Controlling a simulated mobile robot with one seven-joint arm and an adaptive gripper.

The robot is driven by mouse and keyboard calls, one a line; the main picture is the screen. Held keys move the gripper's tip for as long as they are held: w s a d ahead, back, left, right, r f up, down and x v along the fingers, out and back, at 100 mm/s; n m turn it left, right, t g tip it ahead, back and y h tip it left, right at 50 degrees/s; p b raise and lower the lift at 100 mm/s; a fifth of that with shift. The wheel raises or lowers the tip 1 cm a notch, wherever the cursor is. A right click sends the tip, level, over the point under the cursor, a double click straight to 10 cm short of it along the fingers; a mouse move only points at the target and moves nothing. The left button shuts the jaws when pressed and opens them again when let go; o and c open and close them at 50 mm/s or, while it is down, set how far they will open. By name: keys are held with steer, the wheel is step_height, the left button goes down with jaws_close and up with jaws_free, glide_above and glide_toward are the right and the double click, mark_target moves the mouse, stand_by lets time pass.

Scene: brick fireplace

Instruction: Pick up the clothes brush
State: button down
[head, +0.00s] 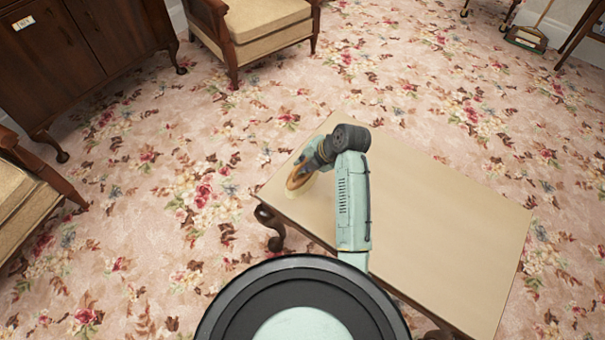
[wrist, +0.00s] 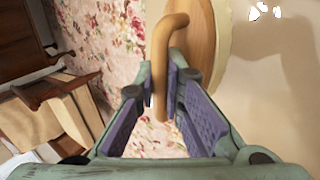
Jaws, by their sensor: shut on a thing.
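The clothes brush has an orange-brown wooden body with a curved handle and pale bristles. In the wrist view the brush (wrist: 197,45) is at the top, with its handle running down between my fingers. My gripper (wrist: 163,85) is shut on that handle, its purple pads on both sides. In the head view the brush (head: 298,180) shows at the table's left corner, partly hidden by my arm. My gripper's fingertips are hard to make out there. I cannot tell whether the brush touches the table (head: 450,230).
The tabletop is otherwise bare where it shows. An armchair (head: 260,28) stands at the back, another (head: 25,190) at the left edge, and a dark cabinet (head: 60,60) at the upper left. Floral carpet (head: 200,190) is open between them.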

steer(key=shift+r, duration=0.15)
stand_by(0.3)
step_height(320, 180, up, 10)
steer(key=shift+f+b, duration=0.1)
steer(key=shift+b, duration=0.9)
